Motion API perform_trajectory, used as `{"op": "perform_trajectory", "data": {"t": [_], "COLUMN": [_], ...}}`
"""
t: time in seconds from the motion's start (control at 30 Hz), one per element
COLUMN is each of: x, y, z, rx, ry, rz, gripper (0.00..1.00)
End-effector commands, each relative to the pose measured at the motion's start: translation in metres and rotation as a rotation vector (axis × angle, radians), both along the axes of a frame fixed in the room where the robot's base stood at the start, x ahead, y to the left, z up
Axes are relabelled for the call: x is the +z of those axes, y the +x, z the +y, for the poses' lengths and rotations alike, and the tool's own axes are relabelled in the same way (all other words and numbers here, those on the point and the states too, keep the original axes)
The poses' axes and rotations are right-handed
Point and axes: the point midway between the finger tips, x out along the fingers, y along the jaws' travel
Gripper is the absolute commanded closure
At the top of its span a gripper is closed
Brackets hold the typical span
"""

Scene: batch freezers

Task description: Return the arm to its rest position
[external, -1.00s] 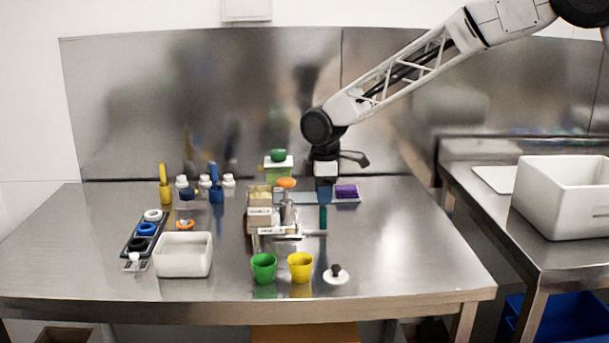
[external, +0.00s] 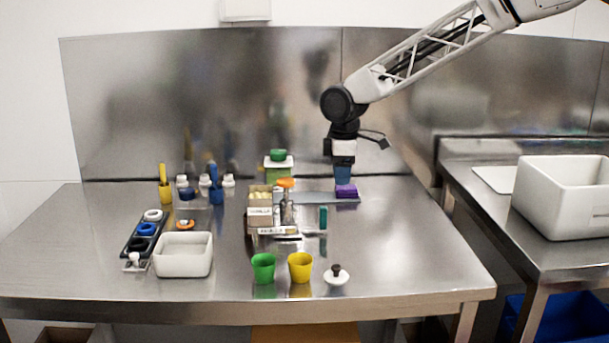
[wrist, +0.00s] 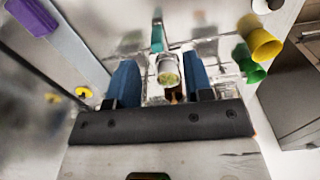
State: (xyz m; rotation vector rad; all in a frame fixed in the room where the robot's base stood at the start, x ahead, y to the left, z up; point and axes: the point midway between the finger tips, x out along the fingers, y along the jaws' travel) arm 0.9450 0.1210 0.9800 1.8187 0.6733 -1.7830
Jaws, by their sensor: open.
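My gripper (external: 343,174) is in the external view, above the back right part of the steel table (external: 400,235), near a purple block (external: 346,190). In the wrist view its two blue fingers (wrist: 162,85) stand well apart at left and right. A small bottle with a yellowish top (wrist: 168,75) shows between them in that picture, but I see no contact. My forearm reaches down from the upper right of the external view.
Near the gripper stand a box holder (external: 262,222), an orange-topped bottle (external: 287,205) and a teal piece (external: 323,217). A green cup (external: 263,267), a yellow cup (external: 300,267) and a white bin (external: 183,255) stand in front. The table's right side is clear.

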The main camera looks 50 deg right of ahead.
Motion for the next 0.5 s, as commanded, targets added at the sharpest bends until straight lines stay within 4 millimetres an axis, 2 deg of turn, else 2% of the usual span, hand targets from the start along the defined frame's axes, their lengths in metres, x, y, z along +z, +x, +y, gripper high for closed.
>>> {"op": "perform_trajectory", "data": {"t": [0.1,0.5], "x": [0.025,0.092], "y": [-0.022,-0.100], "z": [-0.009,-0.034], "rx": [-0.029,-0.132], "ry": [0.002,0.008], "rz": [-0.011,-0.040], "gripper": [0.53,0.53]}}
